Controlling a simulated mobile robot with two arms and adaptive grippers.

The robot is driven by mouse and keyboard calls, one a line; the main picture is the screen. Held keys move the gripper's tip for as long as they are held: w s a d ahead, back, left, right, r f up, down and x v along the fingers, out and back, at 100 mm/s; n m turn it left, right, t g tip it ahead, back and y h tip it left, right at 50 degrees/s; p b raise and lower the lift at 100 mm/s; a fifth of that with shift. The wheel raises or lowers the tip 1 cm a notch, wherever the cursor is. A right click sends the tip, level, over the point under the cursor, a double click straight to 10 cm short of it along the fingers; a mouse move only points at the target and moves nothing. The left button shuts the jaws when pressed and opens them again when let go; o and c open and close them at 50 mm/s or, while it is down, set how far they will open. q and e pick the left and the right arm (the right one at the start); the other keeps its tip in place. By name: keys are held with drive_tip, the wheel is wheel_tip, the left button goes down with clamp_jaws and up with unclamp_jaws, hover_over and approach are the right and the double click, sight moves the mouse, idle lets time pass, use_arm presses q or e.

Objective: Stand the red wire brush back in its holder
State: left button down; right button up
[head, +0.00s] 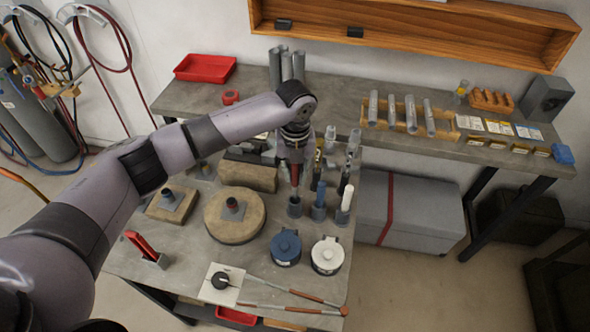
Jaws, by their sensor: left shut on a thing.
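My left gripper (295,157) is shut on the red wire brush (294,174), which hangs upright below it in the head view. A small grey cup-shaped holder (294,208) stands directly under the brush on the near bench. The brush's lower end is close to the cup's mouth; I cannot tell whether it is inside or just above. The gripper and wrist hide the brush's top. My right gripper is not in view.
Similar cups beside it hold a blue-handled tool (320,192) and a white-handled tool (347,197). A blue lidded pot (286,247) and a white one (327,255) stand in front. A round wooden block (234,222) lies to the left. Grey tubes stand behind.

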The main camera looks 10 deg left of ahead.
sight(295, 190)
use_arm(q)
drive_tip(key=shift+f, duration=0.35)
drive_tip(key=shift+f, duration=0.1)
drive_tip(key=shift+f+b, duration=0.55)
drive_tip(key=shift+f, duration=0.65)
drive_tip(key=shift+f+b, duration=0.55)
drive_tip(key=shift+f, duration=0.35)
drive_tip(key=shift+f, duration=0.1)
drive_tip(key=shift+f, duration=0.6)
